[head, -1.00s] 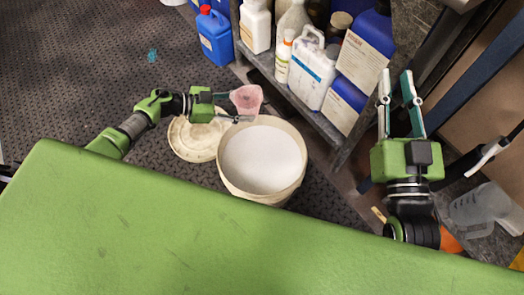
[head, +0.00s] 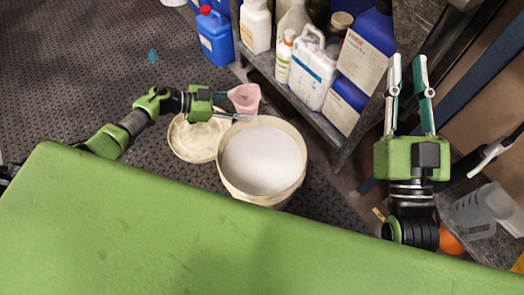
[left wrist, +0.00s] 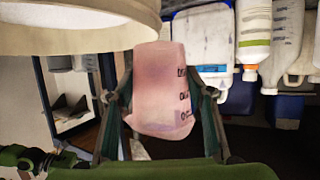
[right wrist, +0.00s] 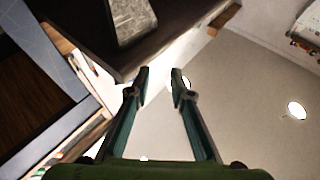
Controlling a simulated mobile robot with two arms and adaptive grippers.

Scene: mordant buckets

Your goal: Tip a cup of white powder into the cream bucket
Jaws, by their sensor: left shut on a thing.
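The cream bucket (head: 243,196) stands on the floor, open and holding a wide, level surface of white powder (head: 263,160). A pinkish translucent cup (head: 245,97) with dark markings is held beside the far left part of its rim. My left gripper (head: 238,106) is shut on this cup. In the left wrist view the cup (left wrist: 162,85) sits between both fingers, near the bucket (left wrist: 80,35), with its wider end toward the picture bottom. Its contents cannot be made out. My right gripper (head: 407,62) is open and empty, away from the bucket; its fingers show apart in the right wrist view (right wrist: 160,78).
A round cream lid (head: 194,140) lies left of the bucket. A low shelf (head: 268,72) behind holds several bottles and jugs, including a white jug (head: 313,75). A blue canister (head: 214,38) stands left of it. A clear pitcher (head: 480,207) is at right. The floor at left is mostly free.

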